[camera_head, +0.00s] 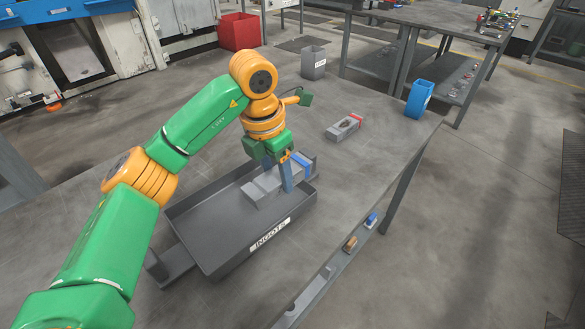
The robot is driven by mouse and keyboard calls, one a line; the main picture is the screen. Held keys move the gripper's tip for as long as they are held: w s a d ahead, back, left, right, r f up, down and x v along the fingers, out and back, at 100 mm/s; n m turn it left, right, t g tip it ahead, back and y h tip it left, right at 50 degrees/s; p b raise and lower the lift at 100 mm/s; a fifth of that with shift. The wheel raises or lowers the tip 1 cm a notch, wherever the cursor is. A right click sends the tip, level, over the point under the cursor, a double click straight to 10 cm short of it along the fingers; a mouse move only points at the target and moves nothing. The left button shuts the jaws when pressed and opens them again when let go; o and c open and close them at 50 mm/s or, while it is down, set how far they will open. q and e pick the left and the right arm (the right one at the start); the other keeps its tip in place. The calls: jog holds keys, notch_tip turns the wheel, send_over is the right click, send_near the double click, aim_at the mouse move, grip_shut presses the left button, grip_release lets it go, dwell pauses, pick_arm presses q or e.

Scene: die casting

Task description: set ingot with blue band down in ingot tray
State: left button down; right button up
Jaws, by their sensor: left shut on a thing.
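The grey ingot with the blue band (263,188) is at the back right of the ingot tray (190,233), a dark grey tray labelled INGOTS. The blue band shows at the ingot's right end. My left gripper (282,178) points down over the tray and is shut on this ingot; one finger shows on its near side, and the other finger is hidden. I cannot tell whether the ingot's underside touches the tray floor. The front and left of the tray are empty. My right gripper is not in view.
An ingot with a red band (345,127) lies on the table (390,135) right of the tray. A grey bin (313,65) and a blue bin (419,99) stand toward the far edge. Small items lie on a shelf (330,277) below the near edge.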

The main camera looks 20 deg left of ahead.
pick_arm(q)
jog(key=a+f, duration=0.2)
jog(key=a, duration=0.3)
send_over(245, 211)
jog(key=f, duration=0.2)
jog(key=f+p, duration=0.1)
jog(key=f, duration=0.1)
jog(key=shift+d+f, duration=0.1)
jog(key=shift+d, duration=0.15)
jog(key=shift+a+f, duration=0.25)
jog(key=shift+f, duration=0.05)
jog(key=f, duration=0.2)
jog(key=f+p, duration=0.1)
jog(key=shift+s+a+f, duration=0.1)
jog(key=shift+a, duration=0.15)
jog(key=shift+f, duration=0.25)
jog(key=shift+c, duration=1)
grip_release()
jog(key=shift+s+d, duration=0.1)
jog(key=shift+s, duration=0.05)
